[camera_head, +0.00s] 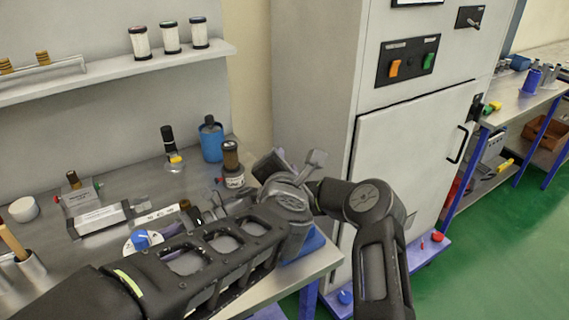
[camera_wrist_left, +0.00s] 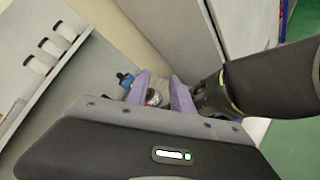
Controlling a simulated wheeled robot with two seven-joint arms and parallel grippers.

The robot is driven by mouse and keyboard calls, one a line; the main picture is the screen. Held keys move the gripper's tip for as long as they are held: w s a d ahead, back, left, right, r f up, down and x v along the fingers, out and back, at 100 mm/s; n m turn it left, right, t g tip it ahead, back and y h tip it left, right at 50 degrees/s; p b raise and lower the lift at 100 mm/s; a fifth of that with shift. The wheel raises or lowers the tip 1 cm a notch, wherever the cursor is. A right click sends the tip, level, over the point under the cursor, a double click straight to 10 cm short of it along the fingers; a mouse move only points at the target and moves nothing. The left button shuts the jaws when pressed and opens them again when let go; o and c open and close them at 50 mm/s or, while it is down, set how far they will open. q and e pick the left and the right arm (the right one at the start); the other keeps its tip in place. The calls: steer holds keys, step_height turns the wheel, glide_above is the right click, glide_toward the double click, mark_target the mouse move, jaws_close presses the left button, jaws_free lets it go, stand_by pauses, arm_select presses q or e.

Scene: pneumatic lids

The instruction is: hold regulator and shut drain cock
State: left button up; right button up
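A black-knobbed unit with a clear bowl and a yellow part (camera_head: 174,158) stands at the back of the bench; it looks like the regulator with its drain cock, but I cannot tell for sure. My left gripper (camera_head: 292,164) is open, its fingers apart, right of a brown-topped dark bottle with a white label (camera_head: 233,178). In the left wrist view, the left gripper (camera_wrist_left: 160,92) shows a small white-and-dark thing (camera_wrist_left: 153,97) between or beyond its purple-grey fingers. My right arm reaches in behind the left wrist; its fingertips are hidden or too dark to make out.
A blue bottle (camera_head: 211,141) stands behind the brown-topped one. A grey block with fittings (camera_head: 98,217) and a blue-knobbed part (camera_head: 143,240) lie at the bench's left. A shelf (camera_head: 110,74) holds white canisters. A grey cabinet (camera_head: 400,150) stands close on the right.

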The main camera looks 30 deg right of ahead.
arm_select(q)
steer(key=shift+c, duration=0.2)
steer(key=c, duration=0.5)
steer(key=shift+w+a, duration=0.15)
steer(key=shift+w, duration=0.1)
jaws_close()
steer(key=w+a+r+m, duration=0.1)
steer(key=w+a, duration=0.9)
steer(key=a, duration=0.4)
steer(key=w+a+r+m, duration=0.1)
steer(key=w+a+m, duration=0.1)
steer(key=w+a, duration=1.05)
steer(key=s+a+f+m+g, duration=0.5)
steer(key=s+m, duration=0.3)
steer(key=s, duration=0.2)
steer(key=s+a+f+m+g+y, duration=0.1)
steer(key=s+a+f+m+g, duration=0.4)
steer(key=s, duration=0.5)
steer(key=a+m+g, duration=0.1)
steer(key=m+g, duration=0.1)
steer(key=shift+a+f+m+y, duration=0.2)
steer(key=shift+m+y, duration=0.1)
steer(key=shift+m, duration=0.1)
